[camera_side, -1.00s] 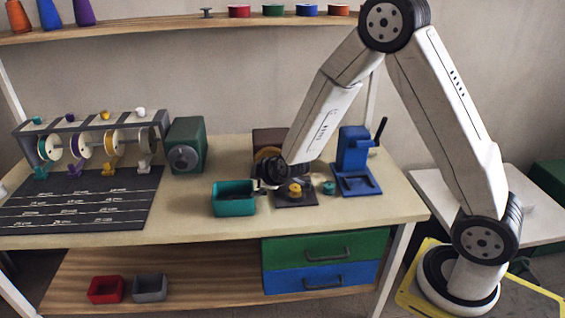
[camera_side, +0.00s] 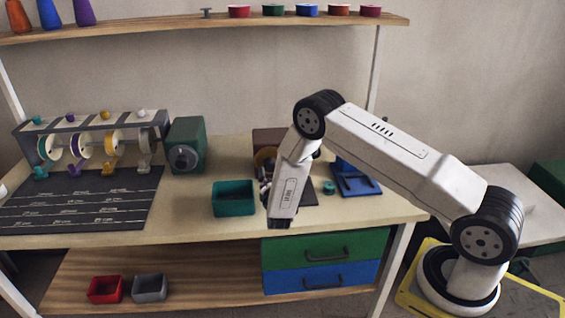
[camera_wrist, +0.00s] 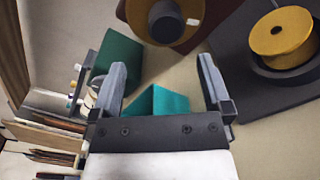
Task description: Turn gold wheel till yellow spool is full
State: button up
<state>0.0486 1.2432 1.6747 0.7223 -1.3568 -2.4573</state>
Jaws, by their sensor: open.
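The gold wheel (camera_wrist: 190,32), with a dark hub and a small white knob, is at the top of the wrist view. In the side view the gold wheel (camera_side: 264,155) is partly hidden on the front of a brown box (camera_side: 268,138). The yellow spool (camera_wrist: 278,36) sits on a dark round holder at the upper right of the wrist view; how full it is I cannot tell. My arm hides it in the side view. My gripper (camera_wrist: 162,67) is open and empty, its fingers apart from the wheel and the spool.
A teal bin (camera_side: 233,200) stands left of my gripper; it also shows between my fingers. A green box with a grey disc (camera_side: 187,145) and a rack of spools (camera_side: 90,127) stand farther left. A blue stand (camera_side: 357,182) is at the right.

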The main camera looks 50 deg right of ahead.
aim_at(271, 168)
jog(key=shift+s+d+f+n+h, duration=0.25)
jog(key=shift+f+n+h, duration=0.1)
jog(key=shift+h, duration=0.15)
jog(key=shift+x, duration=3.9)
jog(key=c, duration=1.3)
